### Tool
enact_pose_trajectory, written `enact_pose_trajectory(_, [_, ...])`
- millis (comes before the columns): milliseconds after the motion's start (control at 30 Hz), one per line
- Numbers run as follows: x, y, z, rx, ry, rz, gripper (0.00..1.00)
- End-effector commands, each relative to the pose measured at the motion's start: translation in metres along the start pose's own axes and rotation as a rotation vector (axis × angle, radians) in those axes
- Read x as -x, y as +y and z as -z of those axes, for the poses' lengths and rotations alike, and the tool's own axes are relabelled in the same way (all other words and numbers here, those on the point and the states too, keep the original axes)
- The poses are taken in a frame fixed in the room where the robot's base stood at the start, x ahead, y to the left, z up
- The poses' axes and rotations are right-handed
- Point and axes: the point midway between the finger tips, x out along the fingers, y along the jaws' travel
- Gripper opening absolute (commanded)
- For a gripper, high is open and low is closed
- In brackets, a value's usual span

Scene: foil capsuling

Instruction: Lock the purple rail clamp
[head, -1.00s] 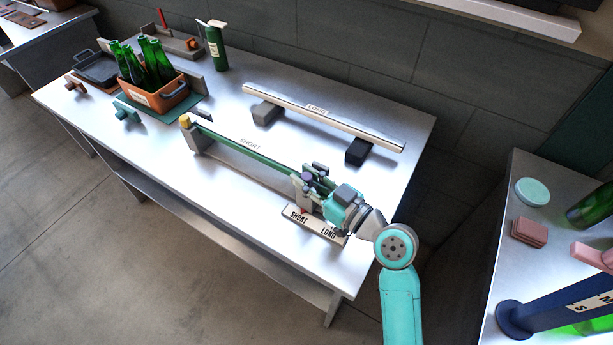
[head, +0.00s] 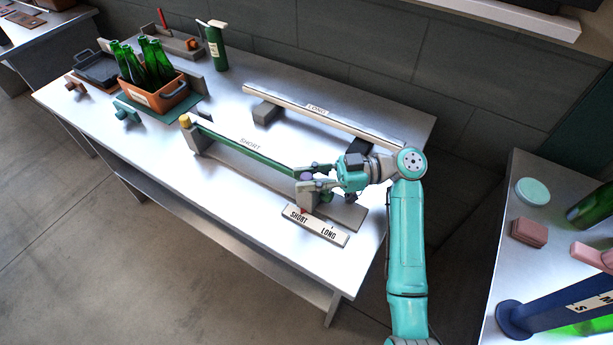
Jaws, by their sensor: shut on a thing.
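The purple rail clamp (head: 304,175) is small and partly hidden between my fingers at the right end of the green rail (head: 250,152). My gripper (head: 307,179) reaches in from the right, with a finger on either side of the purple part, and is shut on it. A grey-green block (head: 303,197) sits just below the fingers. The clamp's lock position is too small and too covered to tell. The plate marked SHORT and LONG (head: 330,231) lies in front, with a small red mark near SHORT.
A long pale rail (head: 325,116) marked LONG rests on blocks behind. An orange crate (head: 165,99) of green bottles stands at the left, with a green canister (head: 216,46) at the back. The bench (head: 240,210) is bare in front of the green rail.

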Motion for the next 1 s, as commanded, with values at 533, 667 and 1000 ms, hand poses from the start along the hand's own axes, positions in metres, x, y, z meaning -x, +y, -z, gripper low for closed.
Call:
enact_pose_trajectory(533, [-0.0008,-0.0009,-0.0034,-0.007,-0.003,0.225,0.00])
enact_pose_trajectory(667, [-0.0008,-0.0014,-0.0036,-0.007,-0.004,0.234,0.00])
enact_pose_trajectory(1000, [-0.0011,-0.0016,-0.0041,-0.008,-0.004,0.235,0.29])
